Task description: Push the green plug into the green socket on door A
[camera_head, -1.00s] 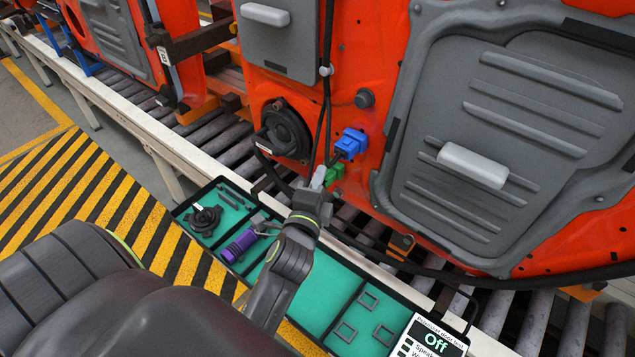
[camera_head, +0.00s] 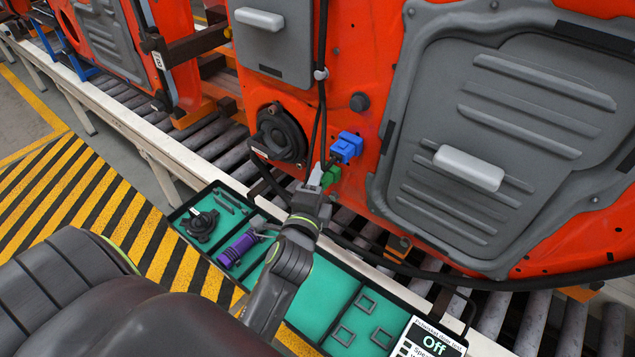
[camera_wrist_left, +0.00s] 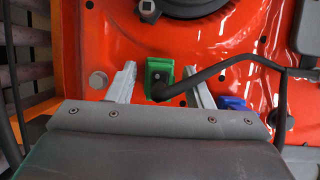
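The green plug (camera_wrist_left: 158,88) sits at the green socket (camera_wrist_left: 160,65) on the orange door panel, with a black cable leaving it to the right in the left wrist view. The two greens overlap, so I cannot tell how deep the plug sits. In the head view they show as one green block (camera_head: 331,176) below the blue connector (camera_head: 347,147). My left gripper (camera_wrist_left: 161,70) is open, with one pale finger on each side of the green parts and gaps visible. It also shows in the head view (camera_head: 316,176). My right gripper is not in view.
A round black speaker (camera_head: 281,135) is on the door, left of the connectors. Below is a teal-lined tray (camera_head: 320,290) with a purple tool (camera_head: 239,248) and a black round part (camera_head: 199,223). A sign reading "Off" (camera_head: 433,343) stands at its right. Black cables hang by the connectors.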

